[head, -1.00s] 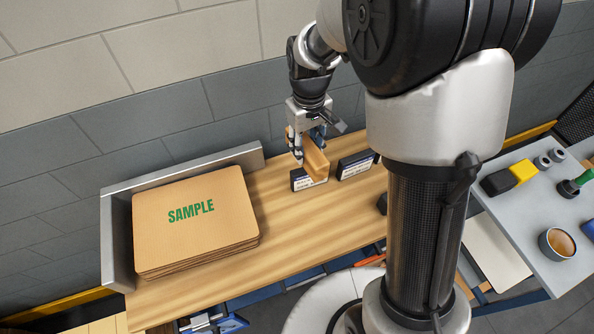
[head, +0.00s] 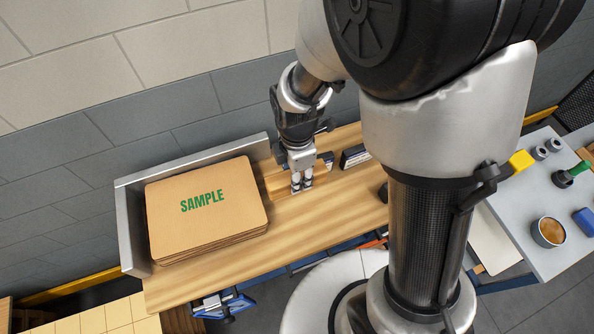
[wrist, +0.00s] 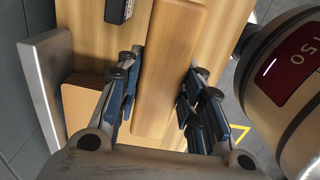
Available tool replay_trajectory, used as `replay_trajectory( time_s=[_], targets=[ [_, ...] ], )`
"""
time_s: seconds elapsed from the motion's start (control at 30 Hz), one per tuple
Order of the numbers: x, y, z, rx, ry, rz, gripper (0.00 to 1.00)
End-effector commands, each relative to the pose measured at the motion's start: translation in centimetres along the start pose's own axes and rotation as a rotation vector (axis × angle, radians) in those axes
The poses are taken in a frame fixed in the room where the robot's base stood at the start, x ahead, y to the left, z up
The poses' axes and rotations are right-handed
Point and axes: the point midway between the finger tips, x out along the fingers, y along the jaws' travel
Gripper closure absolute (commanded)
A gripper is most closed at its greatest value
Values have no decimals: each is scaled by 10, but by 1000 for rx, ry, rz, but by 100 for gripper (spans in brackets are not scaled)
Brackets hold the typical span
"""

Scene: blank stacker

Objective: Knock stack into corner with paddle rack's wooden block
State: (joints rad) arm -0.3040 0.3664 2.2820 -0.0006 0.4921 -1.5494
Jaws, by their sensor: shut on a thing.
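A stack of brown cardboard sheets (head: 240,207) marked SAMPLE lies on the wooden table, its edges roughly even. A grey metal corner fence (head: 131,225) runs along its left and back sides; a narrow gap shows on the left. My gripper (head: 302,186) is low over the table, right of the stack, shut on the wooden block (head: 320,184). In the wrist view the long block (wrist: 172,60) lies between my fingers, with part of the stack (wrist: 84,98) to its left. The gripper partly hides the block, and I cannot tell whether it touches the stack.
A small black box (head: 354,156) with a white label stands at the table's back. The wooden table (head: 225,262) is bare in front of the stack. A grey side table (head: 520,235) at right holds a cup (head: 550,232) and several tools.

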Motion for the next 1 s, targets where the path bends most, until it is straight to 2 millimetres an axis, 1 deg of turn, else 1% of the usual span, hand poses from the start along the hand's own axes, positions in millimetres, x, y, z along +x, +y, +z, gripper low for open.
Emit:
replay_trajectory(
  time_s=[0.03, 0.7, 0.83, 1.0],
  targets=[
    [9, 0, 0, 1, 0, -1, 98],
    [87, 0, 0, 3, 0, -1, 98],
    [95, 0, 0, 3, 0, 0, 98],
    [96, 0, 0, 3, 0, 1, 98]
  ],
)
